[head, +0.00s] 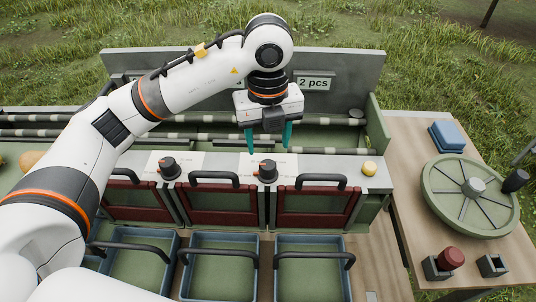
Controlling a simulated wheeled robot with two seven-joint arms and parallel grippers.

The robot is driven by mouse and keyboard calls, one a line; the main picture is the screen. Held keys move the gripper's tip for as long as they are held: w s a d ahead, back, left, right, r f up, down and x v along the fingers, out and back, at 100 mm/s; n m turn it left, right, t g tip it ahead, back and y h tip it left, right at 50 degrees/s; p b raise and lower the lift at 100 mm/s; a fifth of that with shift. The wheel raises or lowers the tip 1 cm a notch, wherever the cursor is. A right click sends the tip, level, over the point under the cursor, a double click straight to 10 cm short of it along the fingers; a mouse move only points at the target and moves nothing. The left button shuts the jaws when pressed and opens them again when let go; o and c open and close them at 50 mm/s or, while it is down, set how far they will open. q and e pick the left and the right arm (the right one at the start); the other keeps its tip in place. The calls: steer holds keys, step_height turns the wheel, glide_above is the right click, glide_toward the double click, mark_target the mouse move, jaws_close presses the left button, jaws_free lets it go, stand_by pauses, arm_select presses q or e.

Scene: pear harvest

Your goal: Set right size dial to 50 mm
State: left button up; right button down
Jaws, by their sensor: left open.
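The right size dial (267,171) is a dark round knob with an orange-red mark, on a pale scale plate on the machine's front ledge. The scale figures are too small to read, so its setting cannot be told. The left size dial (169,168) is a similar knob farther left. My left gripper (268,139) points down with its two green fingers apart and empty. In the picture its fingertips are just above the right dial, and they do not appear to touch it. My right gripper is not in view.
Black handles (321,180) arch beside the dials over dark red flaps. Blue-rimmed trays (313,240) stand in front. A yellow button (369,168) is right of the dials. A wooden side table (415,150) carries a green spoked wheel (452,205) and a blue block (447,136).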

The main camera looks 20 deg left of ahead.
mark_target(268, 164)
arm_select(q)
step_height(268, 164, up, 5)
stand_by(0.3)
